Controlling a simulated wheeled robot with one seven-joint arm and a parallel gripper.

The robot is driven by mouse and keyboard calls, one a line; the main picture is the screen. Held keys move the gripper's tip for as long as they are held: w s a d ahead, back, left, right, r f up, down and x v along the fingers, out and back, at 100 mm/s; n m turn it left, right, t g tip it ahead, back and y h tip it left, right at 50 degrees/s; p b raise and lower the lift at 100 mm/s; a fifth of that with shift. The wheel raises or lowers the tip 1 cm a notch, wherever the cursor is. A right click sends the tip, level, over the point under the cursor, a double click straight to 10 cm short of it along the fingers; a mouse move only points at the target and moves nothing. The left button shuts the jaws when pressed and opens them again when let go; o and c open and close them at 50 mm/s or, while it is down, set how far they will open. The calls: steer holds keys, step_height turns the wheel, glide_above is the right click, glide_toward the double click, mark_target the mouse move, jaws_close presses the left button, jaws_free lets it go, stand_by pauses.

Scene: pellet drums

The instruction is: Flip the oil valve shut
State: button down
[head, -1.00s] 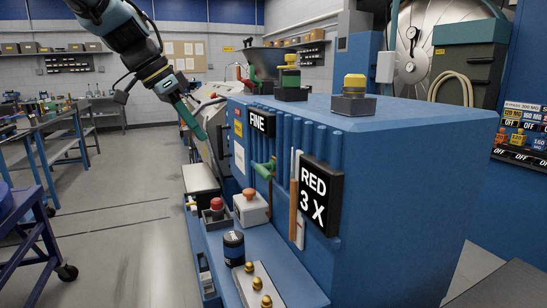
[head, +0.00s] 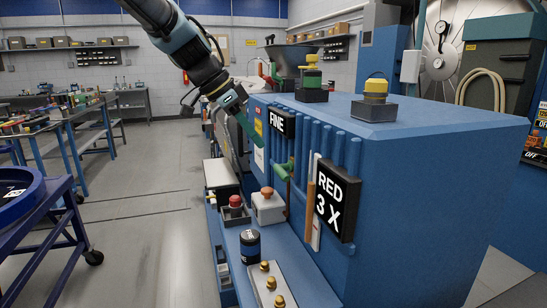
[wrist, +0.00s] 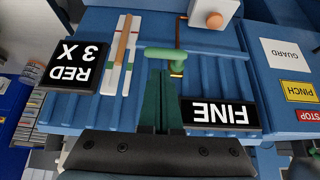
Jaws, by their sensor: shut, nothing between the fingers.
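The oil valve (head: 283,171) has a green lever on a thin copper pipe, on the ribbed front of the blue machine. The wrist view, seen upside down, shows the green lever (wrist: 168,53) lying crosswise with the copper pipe (wrist: 179,35) beside it. My gripper (head: 257,138) has green fingers, shut and empty, left of the FINE sign in the head view. In the wrist view its fingertips (wrist: 163,72) point at the lever and look very close. I cannot tell whether they touch it. The fingers hide part of the panel.
The FINE sign (head: 282,123) is close beside the fingers; the RED 3 X sign (head: 337,201) hangs to the right. Below are an orange mushroom button (head: 267,191), a red button (head: 235,201) and a dark can (head: 250,246). Clear floor (head: 150,240) lies left.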

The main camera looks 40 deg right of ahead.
mark_target(279, 172)
steer(key=p+x, duration=0.3)
steer(key=x, duration=0.5)
steer(key=shift+f, duration=0.1)
steer(key=shift+f+b, duration=0.25)
steer(key=shift+b, duration=0.45)
